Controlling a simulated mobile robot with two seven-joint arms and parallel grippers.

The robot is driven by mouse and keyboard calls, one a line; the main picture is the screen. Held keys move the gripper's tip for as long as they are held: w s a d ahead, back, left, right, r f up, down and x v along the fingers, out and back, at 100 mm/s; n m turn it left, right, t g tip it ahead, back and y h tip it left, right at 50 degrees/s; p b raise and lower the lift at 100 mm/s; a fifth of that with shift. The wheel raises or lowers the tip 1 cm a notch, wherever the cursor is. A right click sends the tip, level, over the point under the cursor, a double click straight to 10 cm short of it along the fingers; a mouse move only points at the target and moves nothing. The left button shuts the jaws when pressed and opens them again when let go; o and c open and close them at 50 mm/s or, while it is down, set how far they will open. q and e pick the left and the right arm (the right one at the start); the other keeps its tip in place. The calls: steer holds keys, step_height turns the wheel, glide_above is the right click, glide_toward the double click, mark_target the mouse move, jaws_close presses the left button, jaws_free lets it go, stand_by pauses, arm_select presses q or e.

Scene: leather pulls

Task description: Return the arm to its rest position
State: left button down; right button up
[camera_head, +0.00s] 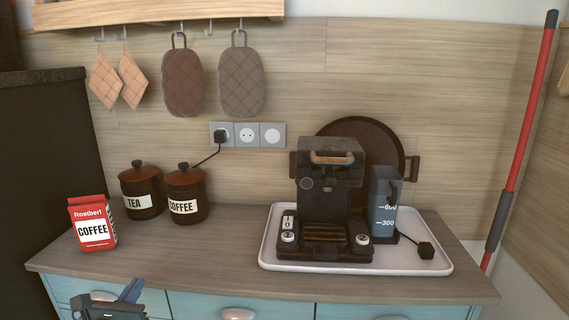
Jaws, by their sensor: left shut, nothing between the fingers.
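My left gripper (130,288) is at the bottom left of the head view, in front of the blue drawer fronts and below the counter edge. Its fingers are shut with nothing between them. It is apart from the counter objects, and the rest of that arm is mostly cut off by the bottom of the picture. My right gripper is not in view.
A wooden counter (200,262) carries a red coffee bag (92,222), TEA (141,191) and COFFEE (186,193) jars, and a white tray (290,265) with a coffee machine (330,190). A drawer handle (238,314) is right of my gripper.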

arm_select(q)
steer(key=s+d+f+n+g+h+p, duration=0.1)
steer(key=s+d+f+n, duration=0.3)
steer(key=s+n, duration=0.4)
steer(key=s+d+f+n+g+h+p, duration=0.1)
steer(key=s+d+f+n+g+p, duration=0.2)
steer(key=s+d+n, duration=0.4)
steer(key=s+d+f+n+g+p, duration=0.1)
steer(key=s+d+f+n+g, duration=0.2)
steer(key=s+n, duration=0.7)
steer(key=d+f+n, duration=0.2)
steer(key=d+n, duration=0.1)
steer(key=n, duration=0.5)
steer(key=shift+d+f+h+p, duration=0.25)
steer(key=shift+f+h+p, duration=0.15)
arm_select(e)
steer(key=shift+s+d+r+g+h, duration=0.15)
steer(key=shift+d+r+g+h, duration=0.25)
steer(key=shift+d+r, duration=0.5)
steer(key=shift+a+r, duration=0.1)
